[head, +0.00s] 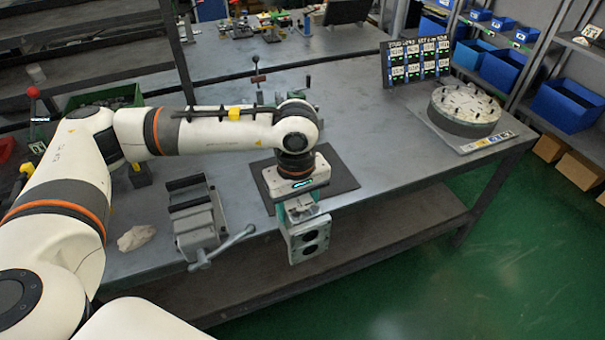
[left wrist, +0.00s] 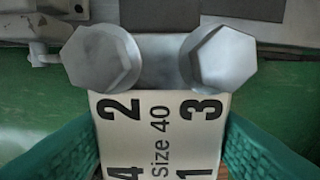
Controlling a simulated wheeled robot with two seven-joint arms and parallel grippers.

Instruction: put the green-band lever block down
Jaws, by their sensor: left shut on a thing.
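My left gripper (head: 300,213) points down and is shut on a grey metal block (head: 309,244) with dark round ports on its side. The block hangs at the table's front edge, in front of a dark mat (head: 342,176). In the left wrist view the block's top (left wrist: 160,135) lies between my teal fingers, with a white label reading "Size 40", the digits 1, 2, 3 and 4, and two hex bolts (left wrist: 104,58). I cannot make out a green band or a lever on it. The right gripper is not in view.
A vise (head: 200,222) with a long handle stands left of the mat, and a pale cloth (head: 136,238) lies beside it. A round fixture (head: 465,108) and a labelled board (head: 415,62) stand at the right. Upright levers (head: 257,75) stand behind my forearm. The table right of the mat is clear.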

